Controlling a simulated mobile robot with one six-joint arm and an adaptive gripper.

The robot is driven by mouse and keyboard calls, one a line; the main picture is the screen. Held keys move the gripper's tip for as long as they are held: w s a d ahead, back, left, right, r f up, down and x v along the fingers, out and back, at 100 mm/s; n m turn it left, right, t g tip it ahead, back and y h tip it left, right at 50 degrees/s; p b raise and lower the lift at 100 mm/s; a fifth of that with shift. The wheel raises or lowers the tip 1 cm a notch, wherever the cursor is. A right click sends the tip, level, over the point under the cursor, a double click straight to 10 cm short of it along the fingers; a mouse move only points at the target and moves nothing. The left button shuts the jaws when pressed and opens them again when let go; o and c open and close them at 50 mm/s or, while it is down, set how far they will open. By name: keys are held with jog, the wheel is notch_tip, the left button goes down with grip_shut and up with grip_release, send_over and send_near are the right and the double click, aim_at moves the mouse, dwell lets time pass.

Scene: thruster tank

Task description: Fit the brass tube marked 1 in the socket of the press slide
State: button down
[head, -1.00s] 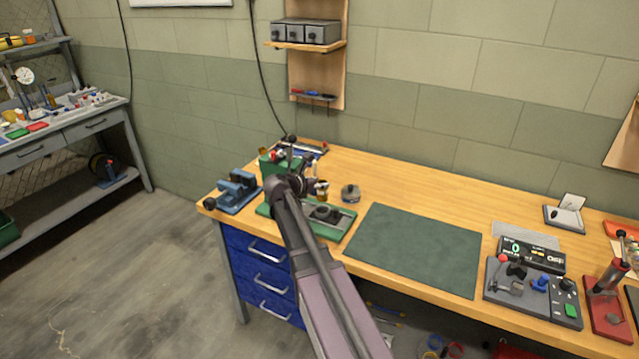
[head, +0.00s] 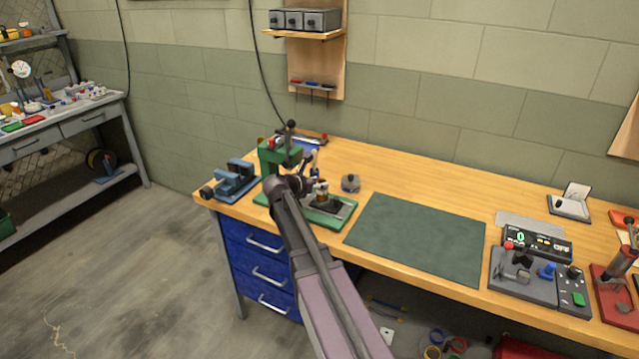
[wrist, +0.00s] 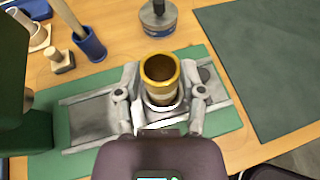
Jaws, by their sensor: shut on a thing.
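My gripper (wrist: 160,98) is shut on an open-topped brass tube (wrist: 160,75), which stands upright between the two fingers. No number on the tube can be read. Below and around it is the green press (head: 275,158) with its grey slide (wrist: 90,118). In the head view the tube (head: 322,187) is small, above the slide beside the press column. I cannot tell whether the tube touches the slide.
A blue cup with a brush (wrist: 90,44) stands behind the press, and a round grey-blue pot (head: 351,183) stands behind and right. A blue vise-like fixture (head: 236,178) is at the left. The green mat (head: 415,238) to the right is bare.

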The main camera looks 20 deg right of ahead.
jog(key=shift+f+b, duration=0.3)
jog(key=shift+f, duration=0.2)
jog(key=shift+c, duration=0.6)
grip_release()
dwell(0.4)
